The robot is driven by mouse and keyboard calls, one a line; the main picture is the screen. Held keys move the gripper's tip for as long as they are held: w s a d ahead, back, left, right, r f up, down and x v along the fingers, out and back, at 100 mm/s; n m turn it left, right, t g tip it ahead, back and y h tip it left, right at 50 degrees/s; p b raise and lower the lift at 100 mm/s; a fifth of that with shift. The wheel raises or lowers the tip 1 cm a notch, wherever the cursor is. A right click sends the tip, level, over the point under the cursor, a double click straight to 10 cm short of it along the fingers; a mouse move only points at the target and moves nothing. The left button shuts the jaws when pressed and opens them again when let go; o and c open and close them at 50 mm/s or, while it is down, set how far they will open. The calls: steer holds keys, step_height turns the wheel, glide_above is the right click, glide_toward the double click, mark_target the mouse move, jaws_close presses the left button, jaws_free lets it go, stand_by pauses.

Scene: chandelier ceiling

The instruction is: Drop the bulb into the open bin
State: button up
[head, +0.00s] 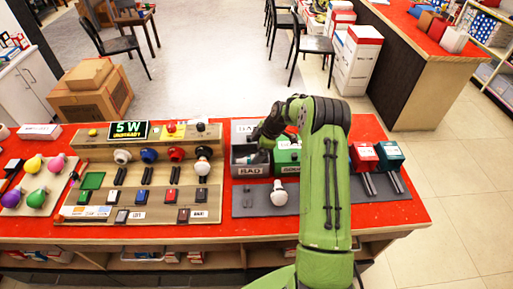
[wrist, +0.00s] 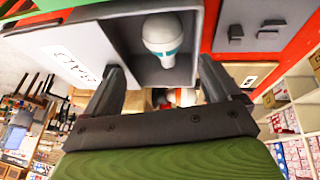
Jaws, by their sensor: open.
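In the wrist view a white bulb with a teal band (wrist: 161,40) lies inside the grey bin (wrist: 122,38). My gripper (wrist: 163,72) is open, its two dark fingers apart on either side of the bulb in that view, with nothing held between them. In the head view my gripper (head: 264,137) is over the grey bin, and my arm hides part of the green bin.
Another white bulb (head: 279,196) stands on the grey mat (head: 247,200) before the bins. A wooden test board (head: 145,211) with several bulbs and switches is to the left. Red (head: 363,156) and teal (head: 389,155) boxes are to the right of my arm.

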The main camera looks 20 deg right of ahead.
steer(key=v, duration=1.5)
steer(key=shift+r, duration=0.4)
steer(key=s+a+r+m+h, duration=0.3)
steer(key=s+a+r+m, duration=0.3)
steer(key=s+a+r, duration=0.6)
steer(key=s+a+m+t, duration=0.1)
steer(key=s+a+m, duration=0.2)
steer(key=s, duration=0.6)
steer(key=s+a+m+t, duration=0.1)
steer(key=s+a+m, duration=0.2)
steer(key=s, duration=0.7)
steer(key=shift+m+h, duration=0.3)
steer(key=shift+m, duration=0.6)
